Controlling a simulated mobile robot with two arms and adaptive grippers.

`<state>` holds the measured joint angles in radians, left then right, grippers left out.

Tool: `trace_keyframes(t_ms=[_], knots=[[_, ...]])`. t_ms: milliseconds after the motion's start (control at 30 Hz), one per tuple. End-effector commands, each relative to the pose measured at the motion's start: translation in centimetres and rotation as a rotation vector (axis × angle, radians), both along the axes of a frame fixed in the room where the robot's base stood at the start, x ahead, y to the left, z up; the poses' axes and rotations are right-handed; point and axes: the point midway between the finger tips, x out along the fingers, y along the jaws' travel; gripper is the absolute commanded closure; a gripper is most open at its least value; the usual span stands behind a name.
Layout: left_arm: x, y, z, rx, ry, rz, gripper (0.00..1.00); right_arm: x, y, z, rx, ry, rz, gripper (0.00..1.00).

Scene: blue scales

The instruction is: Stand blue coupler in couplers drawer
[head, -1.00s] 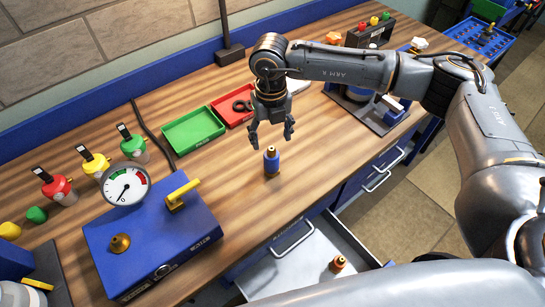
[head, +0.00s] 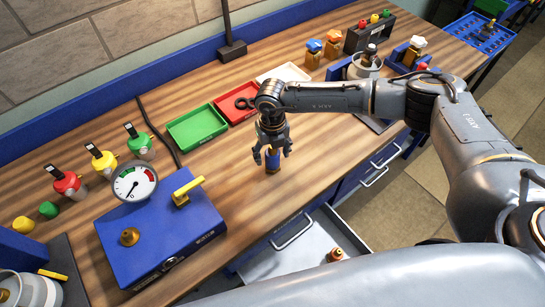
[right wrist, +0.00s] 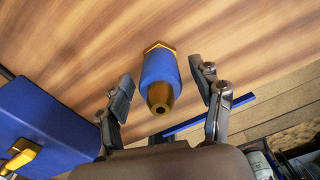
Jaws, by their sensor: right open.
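The blue coupler (head: 273,161), blue with brass ends, stands upright on the wooden bench. In the right wrist view the coupler (right wrist: 158,82) lies between the two open fingers, with gaps at both sides. My right gripper (head: 272,152) is open just above and around the coupler's top, pointing down; it also shows in the right wrist view (right wrist: 165,100). The drawer (head: 300,250) below the bench front is pulled open. An orange-brown coupler (head: 336,254) stands inside it. The drawer's label cannot be read. My left gripper is not in view.
A blue box with a yellow handle (head: 160,235) and a gauge (head: 135,182) stands left of the coupler. A green tray (head: 196,127) and a red tray (head: 236,103) lie behind. The bench around the coupler is clear.

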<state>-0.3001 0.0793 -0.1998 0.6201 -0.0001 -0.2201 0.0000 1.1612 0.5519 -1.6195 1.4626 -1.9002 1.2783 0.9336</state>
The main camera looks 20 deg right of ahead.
Motion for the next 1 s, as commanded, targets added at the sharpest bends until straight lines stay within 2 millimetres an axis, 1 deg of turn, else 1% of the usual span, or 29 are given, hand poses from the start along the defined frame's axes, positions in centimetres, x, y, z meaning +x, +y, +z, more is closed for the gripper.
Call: trace_keyframes(t_ms=[33, 67, 100, 167, 200, 267, 300, 333, 567, 733, 833, 900, 1000], knots=[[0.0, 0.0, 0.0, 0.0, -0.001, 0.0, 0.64, 0.0, 0.0, 0.0, 0.0, 0.0, 0.0, 0.4], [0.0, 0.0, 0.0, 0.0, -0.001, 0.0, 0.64, 0.0, 0.0, 0.0, 0.0, 0.0, -0.001, 0.46], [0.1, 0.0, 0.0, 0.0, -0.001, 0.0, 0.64, 0.0, 0.0, 0.0, 0.0, 0.0, -0.001, 0.55], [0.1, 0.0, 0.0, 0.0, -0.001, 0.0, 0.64, 0.0, 0.0, 0.0, 0.0, 0.0, -0.001, 0.67], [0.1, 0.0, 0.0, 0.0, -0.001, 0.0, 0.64, 0.0, 0.0, 0.1, 0.0, 0.0, -0.001, 0.75], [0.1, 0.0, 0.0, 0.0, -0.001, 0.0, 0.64, 0.0, 0.0, 0.1, 0.0, 0.0, -0.001, 0.87], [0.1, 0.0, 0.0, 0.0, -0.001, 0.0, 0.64, 0.0, 0.0, 0.1, 0.0, 0.0, -0.001, 0.95], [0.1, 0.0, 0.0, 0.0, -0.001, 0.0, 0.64, 0.0, 0.0, 0.1, 0.0, 0.0, -0.001, 1.0], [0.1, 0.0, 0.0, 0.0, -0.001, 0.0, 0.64, 0.1, 0.0, 0.1, 0.001, -0.001, -0.001, 1.0], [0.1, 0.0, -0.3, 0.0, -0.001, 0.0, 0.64, 0.2, 0.0, 0.8, 0.001, -0.003, -0.002, 1.0], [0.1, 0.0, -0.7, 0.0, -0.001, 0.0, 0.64, 0.2, 0.0, 1.8, 0.002, -0.004, -0.002, 1.0], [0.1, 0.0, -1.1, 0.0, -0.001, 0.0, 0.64, 0.1, 0.0, 3.0, 0.002, -0.005, 0.0, 1.0], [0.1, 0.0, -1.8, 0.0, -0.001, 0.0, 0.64, -1.1, 0.3, 4.3, 0.003, -0.003, 0.003, 1.0]])
